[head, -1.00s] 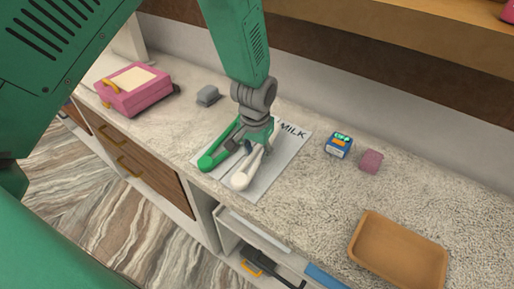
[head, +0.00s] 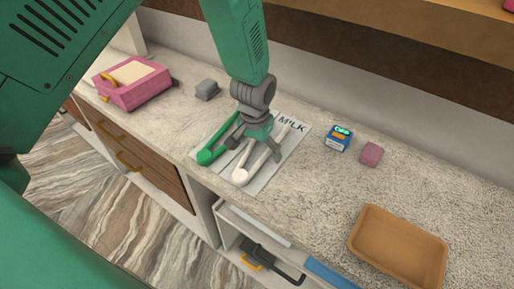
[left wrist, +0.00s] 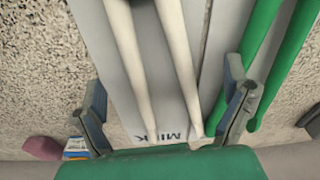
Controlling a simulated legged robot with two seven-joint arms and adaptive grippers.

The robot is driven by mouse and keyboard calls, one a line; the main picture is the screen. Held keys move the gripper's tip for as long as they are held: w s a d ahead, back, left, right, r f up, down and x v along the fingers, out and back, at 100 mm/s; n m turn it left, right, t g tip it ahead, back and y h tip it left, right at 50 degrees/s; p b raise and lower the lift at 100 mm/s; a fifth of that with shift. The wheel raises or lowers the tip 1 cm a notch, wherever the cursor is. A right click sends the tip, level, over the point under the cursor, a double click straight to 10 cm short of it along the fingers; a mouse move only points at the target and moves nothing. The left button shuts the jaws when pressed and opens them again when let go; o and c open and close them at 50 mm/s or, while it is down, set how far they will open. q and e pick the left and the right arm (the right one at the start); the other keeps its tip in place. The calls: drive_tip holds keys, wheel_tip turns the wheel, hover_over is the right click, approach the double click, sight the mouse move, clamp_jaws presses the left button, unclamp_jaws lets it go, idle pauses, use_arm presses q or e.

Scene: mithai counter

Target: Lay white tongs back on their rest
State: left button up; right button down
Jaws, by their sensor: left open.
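The white tongs (head: 241,176) lie on a pale mat marked MILK (head: 293,127) on the counter. The green tongs (head: 206,156) lie beside them, to the left in the head view. My left gripper (head: 254,143) is open above the white tongs. In the left wrist view, its two fingers (left wrist: 165,107) stand on either side of the white tongs (left wrist: 178,60), apart from them. The green tongs (left wrist: 292,60) are outside the right-hand finger there. My right gripper is not in view.
A pink case (head: 134,84) and a grey block (head: 207,90) stand to the left. A blue box (head: 338,138), a pink block (head: 371,154) and a brown tray (head: 398,246) are to the right. An open drawer (head: 243,222) juts out below the counter's front edge.

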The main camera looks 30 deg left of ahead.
use_arm(q)
wheel_tip(320, 180, up, 12)
drive_tip(key=s, duration=0.1)
drive_tip(key=shift+d, duration=0.2)
drive_tip(key=shift+f, duration=0.1)
idle(0.5)
